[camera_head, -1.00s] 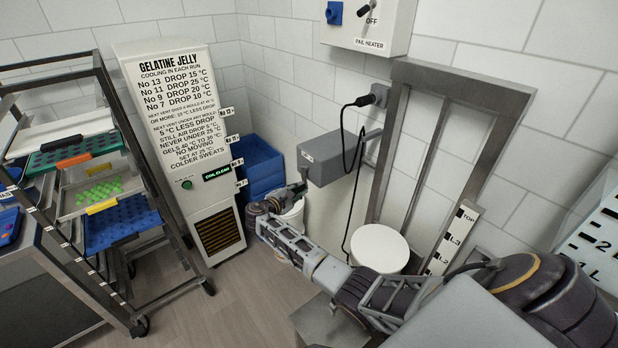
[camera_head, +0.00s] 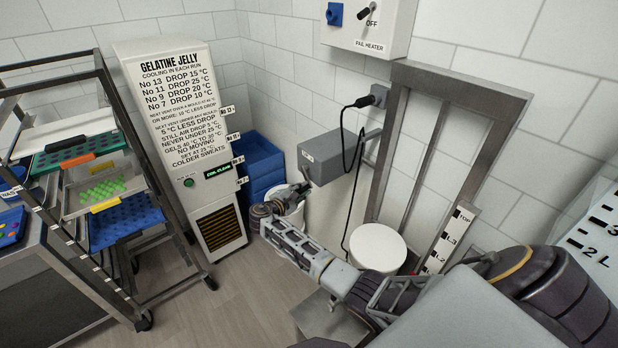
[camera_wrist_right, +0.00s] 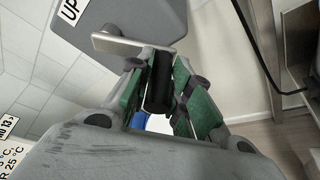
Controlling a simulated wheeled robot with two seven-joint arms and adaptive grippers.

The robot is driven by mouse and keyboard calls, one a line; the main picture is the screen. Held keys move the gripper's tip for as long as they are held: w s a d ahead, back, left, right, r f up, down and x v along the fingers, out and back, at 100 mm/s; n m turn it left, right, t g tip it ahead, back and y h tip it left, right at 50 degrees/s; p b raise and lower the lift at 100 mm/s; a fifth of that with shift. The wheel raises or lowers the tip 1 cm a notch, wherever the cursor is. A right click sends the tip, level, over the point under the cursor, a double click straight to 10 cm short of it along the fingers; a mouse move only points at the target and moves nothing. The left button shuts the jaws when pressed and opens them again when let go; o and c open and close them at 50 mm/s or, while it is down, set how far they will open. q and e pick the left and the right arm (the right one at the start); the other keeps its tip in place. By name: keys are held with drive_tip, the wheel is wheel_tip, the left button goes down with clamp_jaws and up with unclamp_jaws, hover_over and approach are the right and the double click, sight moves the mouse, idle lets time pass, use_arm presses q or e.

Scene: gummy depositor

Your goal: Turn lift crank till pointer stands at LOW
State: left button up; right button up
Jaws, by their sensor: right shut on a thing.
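My right gripper (camera_head: 303,189) is at the near end of the grey lift gearbox (camera_head: 328,160). In the right wrist view its green-padded fingers (camera_wrist_right: 158,90) are shut on the black crank handle (camera_wrist_right: 157,78). The handle joins a flat metal crank arm (camera_wrist_right: 128,44) below the gearbox, whose label reads "UP" in part. The lift scale (camera_head: 450,238) shows TOP, L3 and lower marks. Its lower end is hidden behind my right arm, and I cannot make out the pointer or LOW. My left gripper is not in view.
A white round-topped pail (camera_head: 377,247) stands before the lift frame (camera_head: 390,160). A black cable hangs beside the gearbox. Blue crates (camera_head: 257,160), the cooling cabinet (camera_head: 180,140) and a tray rack (camera_head: 75,220) stand left. Floor between rack and arm is clear.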

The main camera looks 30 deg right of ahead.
drive_tip(key=shift+s+a, duration=0.1)
drive_tip(key=shift+s, duration=0.25)
drive_tip(key=shift+r, duration=0.15)
drive_tip(key=r, duration=0.1)
drive_tip(key=s+r, duration=0.1)
drive_tip(key=r, duration=0.1)
drive_tip(key=shift+s+d+r, duration=0.15)
drive_tip(key=shift+s+d, duration=0.05)
drive_tip(key=shift+s, duration=0.15)
drive_tip(key=shift+r, duration=0.15)
